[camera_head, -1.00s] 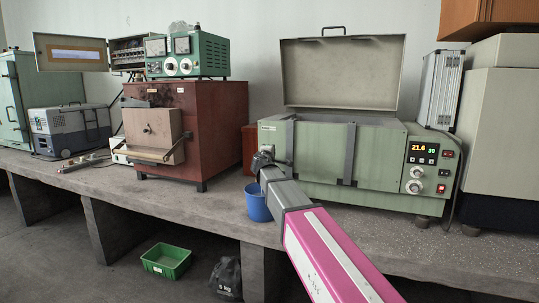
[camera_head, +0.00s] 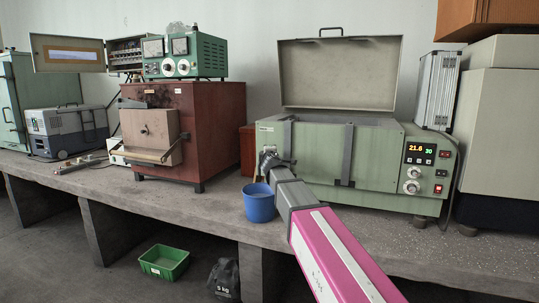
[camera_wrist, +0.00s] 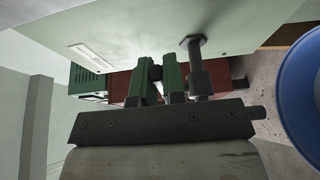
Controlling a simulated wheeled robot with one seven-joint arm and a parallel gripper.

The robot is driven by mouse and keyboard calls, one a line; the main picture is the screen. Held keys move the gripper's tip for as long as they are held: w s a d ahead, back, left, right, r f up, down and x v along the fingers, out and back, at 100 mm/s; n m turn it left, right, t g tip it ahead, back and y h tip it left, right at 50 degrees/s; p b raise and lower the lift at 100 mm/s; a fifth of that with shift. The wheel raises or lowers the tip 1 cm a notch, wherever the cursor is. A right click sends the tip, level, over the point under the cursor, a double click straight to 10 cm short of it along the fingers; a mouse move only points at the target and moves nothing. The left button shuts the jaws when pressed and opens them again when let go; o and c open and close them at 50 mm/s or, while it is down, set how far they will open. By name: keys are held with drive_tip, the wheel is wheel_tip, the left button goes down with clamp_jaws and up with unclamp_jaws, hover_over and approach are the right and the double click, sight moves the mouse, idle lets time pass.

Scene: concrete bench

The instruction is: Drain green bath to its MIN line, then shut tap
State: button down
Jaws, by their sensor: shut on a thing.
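The green bath (camera_head: 325,155) stands on the bench with its lid (camera_head: 340,72) raised. Its inside, water level and MIN line are hidden from this angle. My gripper (camera_head: 269,159) is at the lower left end of the bath, at the tap. In the wrist view my gripper (camera_wrist: 157,72) is shut on a small dark part between its green fingers, apparently the tap's handle. The dark tap body (camera_wrist: 196,50) stands out from the bath wall beside the fingers. The blue bucket (camera_head: 258,206) stands near the bench edge below the tap. No water stream can be made out.
The bath's control panel (camera_head: 422,153) shows 21.6 and 30. A red-brown furnace (camera_head: 215,135) stands left of the bath, a beige cabinet (camera_head: 495,130) right. A green crate (camera_head: 163,262) and a dark 5 kg bag (camera_head: 224,278) lie on the floor.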

drive_tip(key=c, duration=1.2)
unclamp_jaws()
drive_tip(key=shift+s, duration=0.1)
drive_tip(key=s, duration=1)
drive_tip(key=shift+s+d, duration=0.25)
drive_tip(key=shift+d, duration=0.05)
